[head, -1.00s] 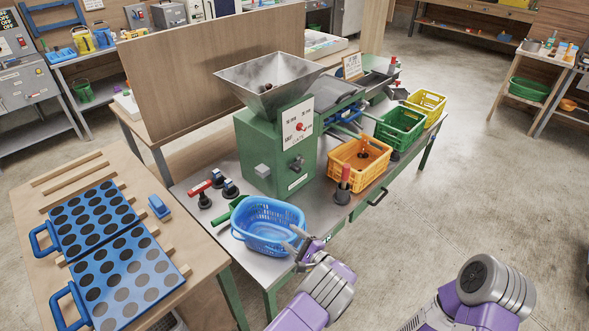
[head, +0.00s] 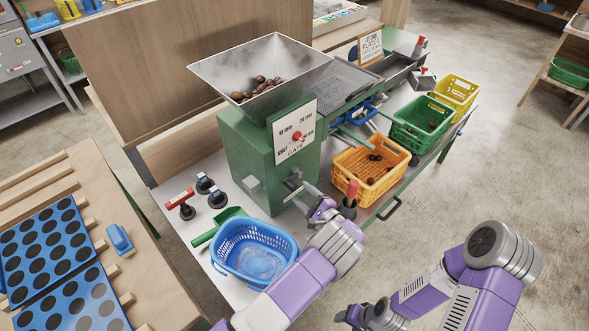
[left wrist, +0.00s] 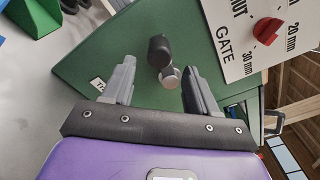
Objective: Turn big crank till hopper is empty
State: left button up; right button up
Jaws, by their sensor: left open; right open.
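The steel hopper (head: 226,80) stands on the green machine (head: 240,150), with several brown chestnuts (head: 262,86) inside. A short grey and black crank part (head: 293,180) sticks out of the machine's front. It also shows in the left wrist view (left wrist: 160,50), where its grey round end faces me. My left gripper (head: 306,205) is open in front of the machine; in the left wrist view its fingers (left wrist: 154,85) stand apart on either side of the crank part. I cannot tell whether they touch it. My right gripper (head: 350,316) is open at the bottom, away from the machine.
A red gate knob (head: 298,137) sits on the white dial plate. A blue basket (head: 275,236), an orange crate (head: 340,165) with several chestnuts, a green crate (head: 400,140) and a yellow crate (head: 470,88) stand around the machine. A red-topped black post (head: 351,190) stands close by my left gripper.

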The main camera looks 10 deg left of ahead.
aim_at(289, 184)
pick_arm(q)
jog(key=x, duration=0.3)
jog(key=b+x, duration=0.1)
jog(key=x, duration=0.1)
jog(key=shift+a, duration=0.55)
jog(key=shift+w+a, duration=0.35)
jog(key=shift+a, duration=0.1)
grip_shut()
